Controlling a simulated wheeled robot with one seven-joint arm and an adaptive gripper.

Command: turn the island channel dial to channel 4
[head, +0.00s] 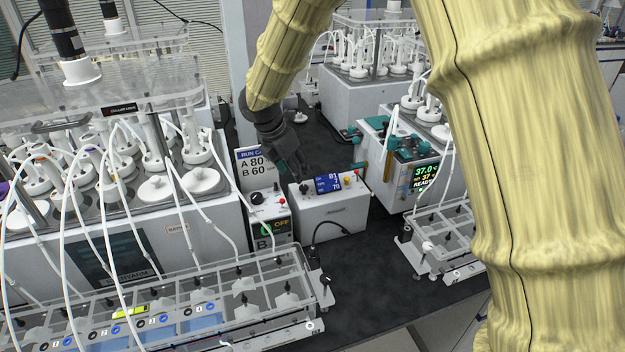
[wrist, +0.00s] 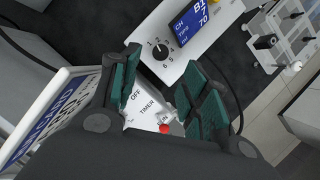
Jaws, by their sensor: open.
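The channel dial (wrist: 161,52) is a small black knob ringed by numbers on the white top face of the island box (head: 333,214). In the wrist view 1, 2, 5 and 6 are readable around it; its pointer is too small to read. The box's blue screen (head: 328,183) shows B1 and 70; it also shows in the wrist view (wrist: 200,22), with a CH label. My gripper (wrist: 166,62) is open, its green-padded fingers on either side of the dial in the picture. It appears above the dial and apart from it. In the head view my gripper (head: 291,172) hangs over the box's left end.
Left of the box stands a unit with a black knob, a red button and an OFF display (head: 280,224). Behind it is a run card (head: 253,168) reading A 80, B 60. Dark bench (head: 375,265) is clear in front.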

